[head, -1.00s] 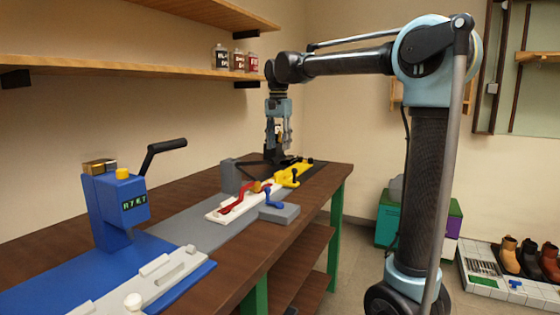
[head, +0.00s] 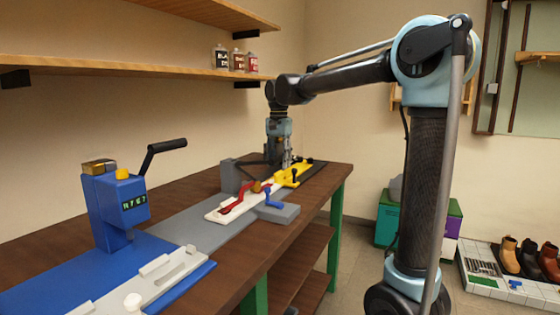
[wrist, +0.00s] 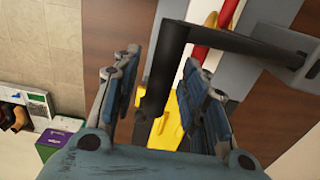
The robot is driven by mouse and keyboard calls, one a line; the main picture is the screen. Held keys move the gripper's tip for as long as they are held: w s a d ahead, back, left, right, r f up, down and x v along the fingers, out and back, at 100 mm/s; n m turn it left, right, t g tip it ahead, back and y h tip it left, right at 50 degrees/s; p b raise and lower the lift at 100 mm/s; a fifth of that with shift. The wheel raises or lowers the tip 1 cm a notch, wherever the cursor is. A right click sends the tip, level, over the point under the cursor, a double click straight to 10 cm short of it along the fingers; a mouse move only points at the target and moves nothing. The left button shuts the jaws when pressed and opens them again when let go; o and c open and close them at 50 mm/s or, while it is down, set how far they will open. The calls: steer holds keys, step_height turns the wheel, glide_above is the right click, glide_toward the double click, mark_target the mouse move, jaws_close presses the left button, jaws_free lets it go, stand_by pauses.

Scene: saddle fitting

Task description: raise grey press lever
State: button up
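The grey press (head: 230,177) stands near the far end of the bench as a grey upright block; it also shows in the wrist view (wrist: 290,62). Its dark grey lever (wrist: 235,42) runs from the block across the wrist view and ends in a thick dark handle (wrist: 161,75). My gripper (head: 286,164) is low over the far end of the bench beside the press. In the wrist view my gripper (wrist: 160,62) is open, one finger on each side of the handle. Gaps show between the fingers and the handle. In the head view the handle is largely hidden by my gripper.
A yellow fixture (head: 297,174) lies beneath my gripper. A white plate with a red clamp lever (head: 238,199) and a grey block with a blue lever (head: 272,200) lie nearer. A blue press (head: 120,205) with a black lever stands at the left. A shelf (head: 110,66) hangs above.

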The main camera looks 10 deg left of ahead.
steer(key=c, duration=0.8)
steer(key=shift+c, duration=0.2)
steer(key=shift+r, duration=0.1)
steer(key=shift+w+a+r, duration=0.1)
steer(key=shift+a+r, duration=0.1)
steer(key=shift+r, duration=0.5)
